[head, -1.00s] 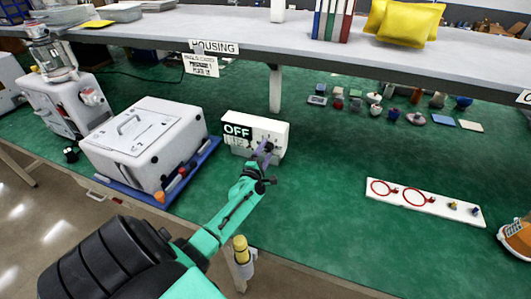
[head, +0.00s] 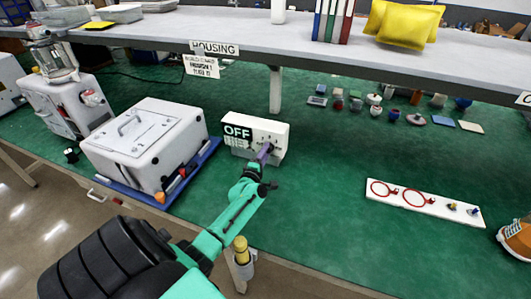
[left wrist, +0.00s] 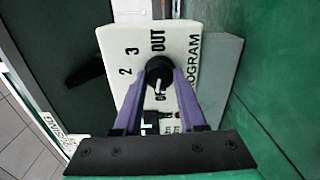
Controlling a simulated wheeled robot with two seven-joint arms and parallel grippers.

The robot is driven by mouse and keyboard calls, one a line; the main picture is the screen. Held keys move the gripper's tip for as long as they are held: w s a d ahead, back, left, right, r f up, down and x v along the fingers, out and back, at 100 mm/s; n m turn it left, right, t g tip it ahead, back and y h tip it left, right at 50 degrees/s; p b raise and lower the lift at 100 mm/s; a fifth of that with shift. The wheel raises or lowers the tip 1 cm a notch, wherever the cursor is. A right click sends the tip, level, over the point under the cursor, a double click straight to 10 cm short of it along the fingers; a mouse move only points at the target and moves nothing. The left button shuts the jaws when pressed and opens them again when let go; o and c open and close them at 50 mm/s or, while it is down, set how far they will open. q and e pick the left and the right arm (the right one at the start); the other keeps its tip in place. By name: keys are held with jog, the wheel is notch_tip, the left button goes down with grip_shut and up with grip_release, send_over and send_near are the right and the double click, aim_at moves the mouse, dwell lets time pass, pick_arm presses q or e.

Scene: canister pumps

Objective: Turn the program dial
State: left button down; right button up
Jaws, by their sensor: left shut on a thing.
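The program dial (left wrist: 159,70) is a round black knob on a white panel (left wrist: 112,40) lettered OUT, 3, 2 and PROGRAM. A white mark shows at its lower side, towards a partly hidden label starting with O. In the head view the panel is the front of a small white box (head: 273,130) with an OFF sign (head: 237,132). My left gripper (left wrist: 160,78) has its two purple fingers on either side of the dial, shut on it. It also shows in the head view (head: 264,151), reaching the box front. My right gripper is not in view.
A larger white housing (head: 140,145) stands on a blue tray (head: 208,155) to the left. A white board with red rings (head: 425,203) lies to the right. Small items stand under the grey shelf (head: 150,28). The green bench (head: 330,190) is clear in the middle.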

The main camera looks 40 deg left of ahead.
aim_at(268, 133)
pick_arm(q)
jog(key=m, duration=0.5)
jog(key=shift+m, duration=0.3)
dwell(0.4)
jog(key=shift+c, duration=2.3)
grip_release()
jog(key=r+p, duration=0.1)
jog(key=r, duration=0.2)
jog(key=r+p, duration=0.1)
jog(key=r, duration=0.2)
jog(key=shift+w+a+r+p, duration=0.1)
jog(key=shift+a+r+p, duration=0.15)
jog(key=shift+p, duration=0.1)
notch_tip(268, 133, up, 13)
jog(key=shift+d+r, duration=0.15)
jog(key=shift+d, duration=0.1)
jog(key=shift+r, duration=0.1)
